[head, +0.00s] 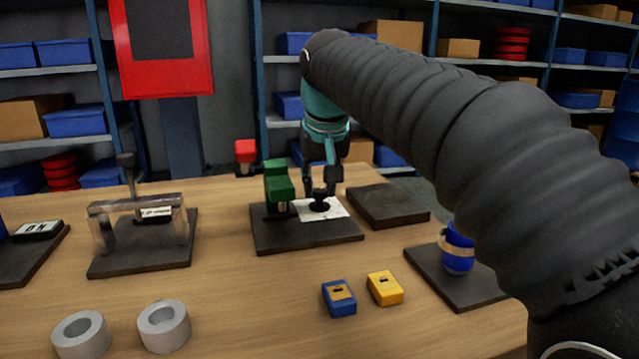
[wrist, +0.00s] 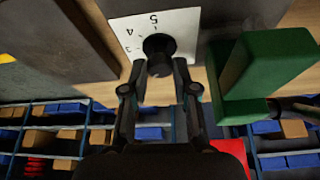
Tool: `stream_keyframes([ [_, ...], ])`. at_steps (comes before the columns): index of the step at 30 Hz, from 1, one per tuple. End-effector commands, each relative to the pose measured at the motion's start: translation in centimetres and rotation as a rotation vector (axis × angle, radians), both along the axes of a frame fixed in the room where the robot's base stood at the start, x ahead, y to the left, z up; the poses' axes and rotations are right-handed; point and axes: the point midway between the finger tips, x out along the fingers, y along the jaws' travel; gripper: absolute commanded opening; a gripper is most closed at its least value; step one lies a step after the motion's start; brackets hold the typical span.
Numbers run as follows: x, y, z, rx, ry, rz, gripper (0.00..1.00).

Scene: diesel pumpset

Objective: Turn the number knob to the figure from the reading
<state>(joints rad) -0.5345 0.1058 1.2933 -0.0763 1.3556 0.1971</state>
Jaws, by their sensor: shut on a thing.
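The number knob (head: 319,201) is black and stands on a white number card on a dark base plate, in the middle of the table. The knob's pointer and the rest of the figures are hidden or too small to read.
A green block (head: 279,187) stands on the same plate, close left of the knob. A bare dark plate (head: 388,205) lies to the right. Blue (head: 339,298) and yellow (head: 385,288) boxes lie in front. A clear-guarded switch stand (head: 140,225) is at the left.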

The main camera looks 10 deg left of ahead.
Motion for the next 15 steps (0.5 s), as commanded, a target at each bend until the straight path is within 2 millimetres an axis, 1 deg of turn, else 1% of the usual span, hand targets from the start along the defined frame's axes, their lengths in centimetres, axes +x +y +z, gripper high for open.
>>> stream_keyframes([
  [11, -0.15, 0.04, -0.15, -0.002, 0.007, -0.002, 0.00],
  [12, -0.15, 0.04, -0.15, -0.002, 0.007, -0.002, 0.36],
  [14, -0.13, 0.04, -0.14, -0.001, 0.006, -0.002, 0.51],
  [15, -0.12, 0.02, -0.13, -0.002, 0.006, -0.002, 0.53],
])
